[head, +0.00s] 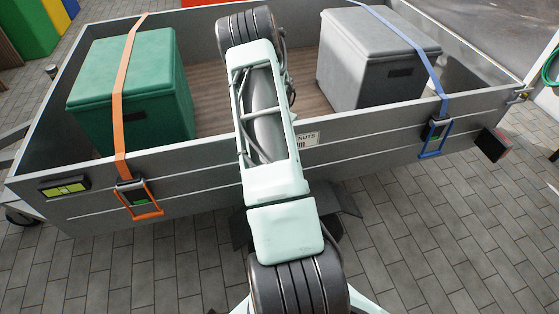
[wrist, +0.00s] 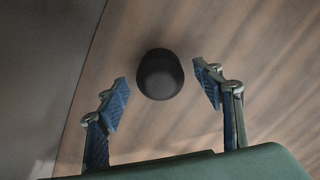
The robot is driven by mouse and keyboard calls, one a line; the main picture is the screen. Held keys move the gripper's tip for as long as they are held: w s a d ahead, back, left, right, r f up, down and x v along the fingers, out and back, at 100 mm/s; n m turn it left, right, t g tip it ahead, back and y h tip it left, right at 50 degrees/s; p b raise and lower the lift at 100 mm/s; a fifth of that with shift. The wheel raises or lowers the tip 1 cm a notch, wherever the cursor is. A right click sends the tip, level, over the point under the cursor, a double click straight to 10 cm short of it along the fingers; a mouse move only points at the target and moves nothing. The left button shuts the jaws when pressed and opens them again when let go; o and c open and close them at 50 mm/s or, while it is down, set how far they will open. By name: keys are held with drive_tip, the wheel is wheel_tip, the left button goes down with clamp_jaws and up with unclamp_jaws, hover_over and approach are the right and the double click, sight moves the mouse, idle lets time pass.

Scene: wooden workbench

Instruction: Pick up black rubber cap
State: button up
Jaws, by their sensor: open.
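The black rubber cap (wrist: 160,75) is a dark, rounded piece on the wooden floor of a grey trailer bed. It shows in the wrist view, upper middle. My gripper (wrist: 161,92) is open, with one blue-padded finger to the left of the cap and one to the right. The cap lies between and slightly beyond the fingertips, with a gap on both sides. I cannot tell the height of the fingers above it. In the head view my arm hides the cap and the gripper.
The trailer's grey side wall (wrist: 45,70) runs close on the left in the wrist view. In the head view a green box (head: 130,95) with an orange strap stands left in the trailer, and a grey box (head: 375,60) with a blue strap stands right. Bare wooden floor (head: 208,85) lies between.

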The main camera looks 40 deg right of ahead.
drive_tip(key=shift+f, duration=0.65)
drive_tip(key=shift+c, duration=0.4)
drive_tip(key=shift+r, duration=0.1)
drive_tip(key=c, duration=1)
drive_tip(key=shift+c, duration=0.2)
